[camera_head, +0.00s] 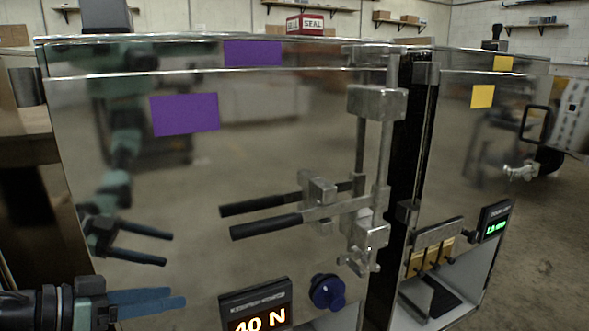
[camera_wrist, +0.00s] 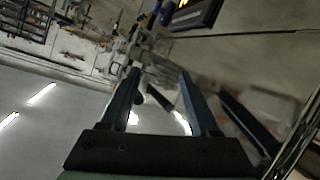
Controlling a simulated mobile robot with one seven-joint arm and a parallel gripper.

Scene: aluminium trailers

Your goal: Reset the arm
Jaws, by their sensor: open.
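My gripper (camera_head: 150,303) is at the lower left in the head view, with dark blue fingers pointing right. It is open and holds nothing. In the wrist view its two fingers (camera_wrist: 155,98) stand apart with empty space between them. The shiny metal trailer panel (camera_head: 275,130) stands in front of me and reflects my arm. The gripper is in front of this panel's lower left and apart from the clamp handles (camera_head: 265,218).
A metal latch (camera_head: 375,105) runs down the panel's right edge. Below are a lit display reading 40 N (camera_head: 255,308) and a blue knob (camera_head: 326,291). A second trailer (camera_head: 465,140) with a green-lit display (camera_head: 495,222) stands right. Floor shows at far right.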

